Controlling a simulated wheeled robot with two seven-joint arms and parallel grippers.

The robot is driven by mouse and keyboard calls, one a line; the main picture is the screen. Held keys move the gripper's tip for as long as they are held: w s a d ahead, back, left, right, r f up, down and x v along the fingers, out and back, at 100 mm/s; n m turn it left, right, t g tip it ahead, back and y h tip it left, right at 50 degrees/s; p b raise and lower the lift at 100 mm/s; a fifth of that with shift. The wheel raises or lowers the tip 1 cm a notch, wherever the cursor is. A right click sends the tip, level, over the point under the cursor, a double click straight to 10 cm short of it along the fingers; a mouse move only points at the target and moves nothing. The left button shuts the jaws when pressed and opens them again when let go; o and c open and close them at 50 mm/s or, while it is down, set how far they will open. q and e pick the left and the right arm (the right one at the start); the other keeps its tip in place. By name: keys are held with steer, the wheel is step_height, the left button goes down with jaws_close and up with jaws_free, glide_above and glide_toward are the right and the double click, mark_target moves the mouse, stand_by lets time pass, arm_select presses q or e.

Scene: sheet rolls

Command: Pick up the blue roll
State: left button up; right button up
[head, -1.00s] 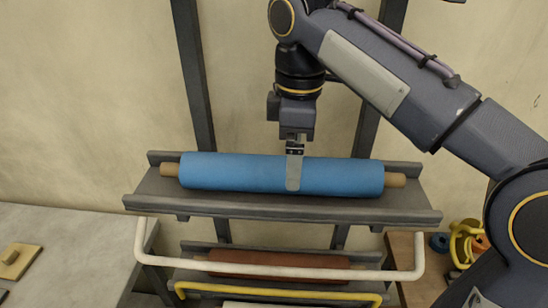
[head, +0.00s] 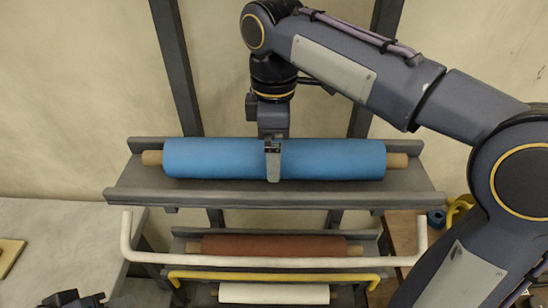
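The blue roll (head: 215,159) lies level on the top grey shelf (head: 400,192), with brown core ends showing on both sides. My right gripper (head: 273,166) reaches down onto the middle of the roll. One flat grey finger lies across the roll's front face. The other finger is hidden, so I cannot tell whether the grip is closed on it. Dark parts at the bottom left edge look like my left gripper (head: 78,301). They are mostly cut off and its fingers cannot be made out.
A brown-red roll (head: 275,245) and a white roll (head: 272,293) lie on lower shelves. A white bar (head: 270,261) and a yellow bar (head: 275,275) run in front. A pale table (head: 60,240) stands at left. Yellow and blue items sit at right.

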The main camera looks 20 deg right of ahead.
steer(key=shift+f, duration=0.35)
steer(key=shift+c, duration=0.4)
steer(key=c, duration=1.7)
steer(key=shift+r, duration=0.15)
steer(key=shift+c, duration=1)
steer(key=shift+r, duration=0.15)
